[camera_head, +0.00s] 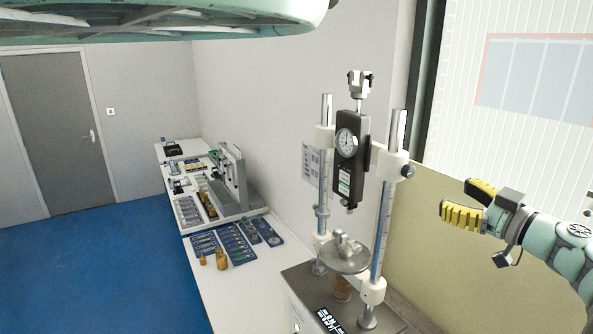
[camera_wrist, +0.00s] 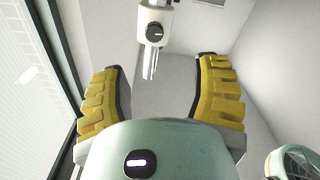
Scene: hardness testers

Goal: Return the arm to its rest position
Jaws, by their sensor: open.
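My gripper (camera_head: 463,203) is at the right in the head view, with yellow ridged fingers spread apart. It is to the right of the hardness tester (camera_head: 347,160) and clear of it. In the wrist view my gripper (camera_wrist: 160,95) shows a finger on each side with nothing between them; a white clamp with a dark knob and a metal rod end (camera_wrist: 154,30) of a stand show beyond the fingertips. The tester has a dark gauge body with a round dial, two chrome columns and a round metal plate (camera_head: 344,256) below.
A white bench (camera_head: 247,290) runs along the wall, with blue tool trays (camera_head: 236,243), small brass weights (camera_head: 221,259) and another grey tester (camera_head: 234,180). A window (camera_head: 520,90) is behind my gripper. Blue floor (camera_head: 120,265) at the left is clear. A grey door (camera_head: 60,130) stands at the back.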

